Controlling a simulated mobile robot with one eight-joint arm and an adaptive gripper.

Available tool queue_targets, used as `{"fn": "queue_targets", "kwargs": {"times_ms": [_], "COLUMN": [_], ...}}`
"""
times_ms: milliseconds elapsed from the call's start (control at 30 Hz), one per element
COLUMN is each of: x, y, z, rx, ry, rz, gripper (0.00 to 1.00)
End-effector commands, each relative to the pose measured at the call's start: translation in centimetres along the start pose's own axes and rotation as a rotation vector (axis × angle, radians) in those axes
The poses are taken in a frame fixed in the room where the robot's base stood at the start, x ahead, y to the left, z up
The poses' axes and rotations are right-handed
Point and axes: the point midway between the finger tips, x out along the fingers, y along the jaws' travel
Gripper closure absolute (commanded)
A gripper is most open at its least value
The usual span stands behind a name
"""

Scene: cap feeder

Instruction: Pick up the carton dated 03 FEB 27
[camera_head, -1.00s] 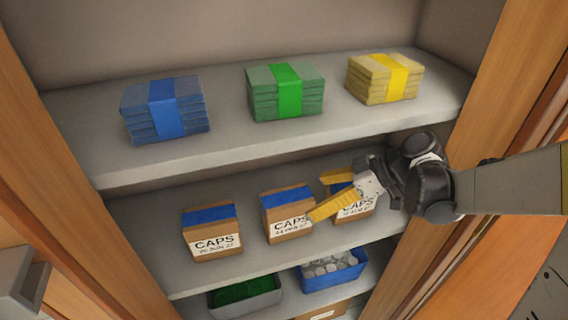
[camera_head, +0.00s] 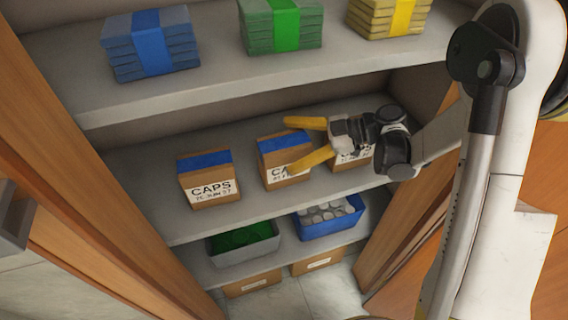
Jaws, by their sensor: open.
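Three brown CAPS cartons with blue tape stand upright in a row on the middle shelf. The left carton (camera_head: 209,182) has a label that seems to read a JUN 27 date. The middle carton (camera_head: 284,160) has a partly covered date I cannot read surely. The right carton (camera_head: 352,164) is mostly hidden behind my gripper, its date unreadable. My gripper (camera_head: 291,146) is open, with yellow fingers pointing left. In the picture, one finger crosses the middle carton's lower right front and the other lies above its top. I cannot tell whether they touch it.
Blue (camera_head: 151,44), green (camera_head: 281,24) and yellow (camera_head: 389,16) bundles sit on the upper shelf (camera_head: 205,84). Below are a grey bin (camera_head: 244,254) with green contents and a blue bin (camera_head: 330,228) with pale discs. Wooden cabinet sides (camera_head: 99,165) flank the shelves.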

Motion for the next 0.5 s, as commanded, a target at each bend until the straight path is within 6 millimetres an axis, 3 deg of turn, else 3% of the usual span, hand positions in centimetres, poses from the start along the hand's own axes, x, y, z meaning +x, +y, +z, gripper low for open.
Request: {"fn": "queue_targets", "kwargs": {"times_ms": [267,500], "x": [0.42,0.42], "y": [0.04,0.01], "z": [-0.07,-0.02], "rx": [0.001,0.001], "ry": [0.0,-0.002], "rz": [0.001,0.0], "gripper": [0.0,0.67]}}
